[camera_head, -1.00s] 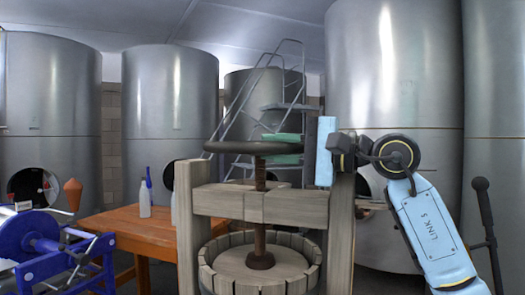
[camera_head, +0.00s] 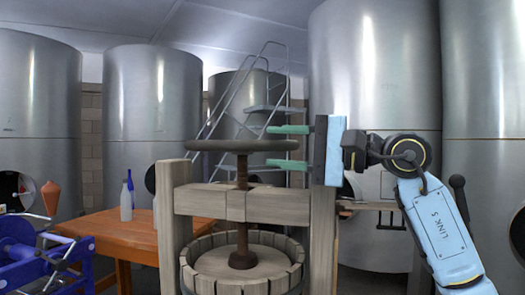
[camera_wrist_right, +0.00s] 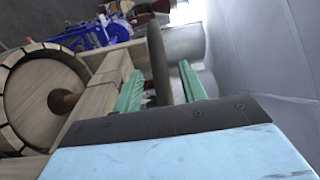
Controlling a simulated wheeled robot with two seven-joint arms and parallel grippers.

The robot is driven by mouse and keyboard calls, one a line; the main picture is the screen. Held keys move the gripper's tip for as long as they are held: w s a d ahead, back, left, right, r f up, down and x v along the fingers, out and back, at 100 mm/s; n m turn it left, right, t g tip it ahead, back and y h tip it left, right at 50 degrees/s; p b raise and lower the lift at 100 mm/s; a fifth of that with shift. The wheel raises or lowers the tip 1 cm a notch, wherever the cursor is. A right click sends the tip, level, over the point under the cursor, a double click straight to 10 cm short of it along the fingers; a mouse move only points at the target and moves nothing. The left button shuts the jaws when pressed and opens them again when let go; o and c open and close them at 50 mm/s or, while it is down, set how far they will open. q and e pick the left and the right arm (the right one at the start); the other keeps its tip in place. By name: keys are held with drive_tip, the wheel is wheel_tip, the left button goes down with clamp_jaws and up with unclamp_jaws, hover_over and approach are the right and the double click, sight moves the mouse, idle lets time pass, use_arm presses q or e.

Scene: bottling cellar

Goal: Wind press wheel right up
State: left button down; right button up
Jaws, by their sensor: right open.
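The press wheel (camera_head: 220,146) is a dark, flat handwheel on top of a brown threaded spindle (camera_head: 242,172) above the wooden press. In the wrist view the wheel (camera_wrist_right: 157,55) shows edge-on. My right gripper (camera_head: 272,147) comes in from the right with its two green fingers above and below the wheel's right rim. The fingers are open, with gaps visible on both sides of the rim. In the wrist view the gripper (camera_wrist_right: 160,88) also straddles the rim. My left gripper is out of view.
The press has wooden posts, a crossbeam (camera_head: 235,204) and a slatted basket (camera_head: 205,284) below. An orange table (camera_head: 110,230) with bottles stands to the left. A blue machine (camera_head: 35,250) is at the far left. Large steel tanks (camera_head: 375,70) and a metal ladder fill the back.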

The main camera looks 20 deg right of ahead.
drive_tip(key=b+v, duration=0.1)
drive_tip(key=v, duration=0.8)
drive_tip(key=shift+b, duration=0.4)
drive_tip(key=shift+f, duration=0.1)
